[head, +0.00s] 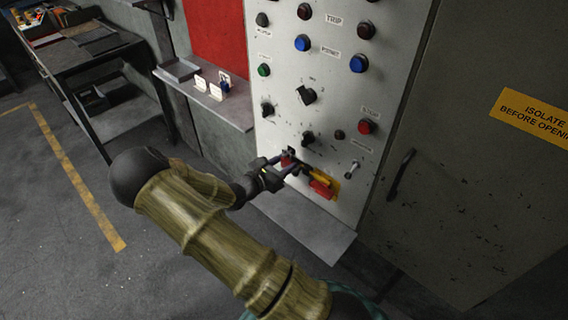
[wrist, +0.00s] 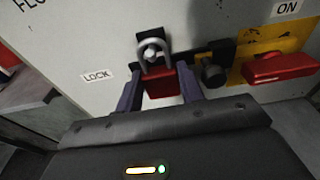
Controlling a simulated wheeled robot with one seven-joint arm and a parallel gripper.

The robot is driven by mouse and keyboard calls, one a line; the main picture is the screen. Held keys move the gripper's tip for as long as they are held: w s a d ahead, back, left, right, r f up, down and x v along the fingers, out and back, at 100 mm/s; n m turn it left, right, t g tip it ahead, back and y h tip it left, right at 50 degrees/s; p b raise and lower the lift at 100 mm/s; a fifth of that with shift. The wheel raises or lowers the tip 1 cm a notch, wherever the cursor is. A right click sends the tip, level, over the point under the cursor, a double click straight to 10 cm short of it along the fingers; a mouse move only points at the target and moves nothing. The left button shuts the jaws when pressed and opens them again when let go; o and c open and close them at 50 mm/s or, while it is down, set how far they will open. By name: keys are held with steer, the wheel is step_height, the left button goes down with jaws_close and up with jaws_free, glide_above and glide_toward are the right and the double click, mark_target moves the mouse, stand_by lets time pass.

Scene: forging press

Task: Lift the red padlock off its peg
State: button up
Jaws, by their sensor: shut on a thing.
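The red padlock (wrist: 161,84) hangs by its grey shackle on a peg (wrist: 151,53) at the lower part of the control panel, in the wrist view. My gripper (wrist: 160,88) has one finger on each side of the padlock's red body and is shut on it. The shackle still loops around the peg. In the head view my gripper (head: 287,163) reaches the panel's lower left, and the padlock is small and partly hidden by the fingers.
Right of the padlock is a red switch handle (wrist: 280,67) on a yellow plate (wrist: 245,51), close to my right finger. A "LOCK" label (wrist: 97,75) is at left. The panel (head: 330,90) carries several buttons and knobs. A shelf (head: 235,112) with small items juts out at left.

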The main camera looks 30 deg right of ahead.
steer(key=shift+r+p, duration=0.5)
steer(key=shift+r, duration=0.2)
steer(key=shift+a, duration=0.1)
steer(key=shift+f+p+v, duration=0.2)
steer(key=shift+p+v, duration=0.2)
steer(key=shift+v, duration=0.9)
steer(key=shift+f+p+v, duration=0.2)
steer(key=shift+p+v, duration=0.15)
steer(key=shift+v, duration=0.95)
steer(key=shift+a, duration=0.15)
steer(key=f+p+v, duration=0.3)
steer(key=v, duration=1.6)
steer(key=shift+s+a, duration=0.2)
steer(key=shift+a, duration=0.35)
